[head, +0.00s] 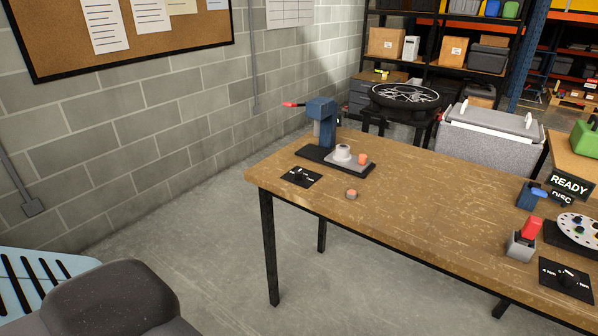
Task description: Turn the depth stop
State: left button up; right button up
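A small blue press (321,112) with a red-tipped lever (292,104) stands on a dark base (316,153) at the far left end of the wooden table. On its grey plate sit a white round part (343,152) and a small orange piece (362,159). A black card (301,177) with white marks lies in front of the press. Another black marked card (566,278), with a dark knob-like shape on it, lies at the right edge. I cannot tell which part is the depth stop. Neither gripper is in view.
The wooden table (420,200) has a clear middle. At the right are a red-handled device (530,229), a white disc with coloured parts (582,229) and a READY sign (569,184). A block wall (150,130) stands left.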

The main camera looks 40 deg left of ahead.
aim_at(298, 173)
jog(key=j, duration=0.6)
jog(key=k+j+z, duration=0.15)
jog(key=j, duration=1.1)
jog(key=k+j+z, duration=0.1)
jog(key=j, duration=0.5)
jog(key=k+j, duration=0.1)
jog(key=j, duration=0.55)
jog(key=k+j+z, duration=0.15)
jog(key=j, duration=0.45)
jog(key=k+j, duration=0.1)
jog(key=j, duration=0.5)
jog(key=k+j+z, duration=0.1)
jog(key=j, duration=0.45)
jog(key=i+u, duration=0.1)
jog(key=i+j, duration=0.05)
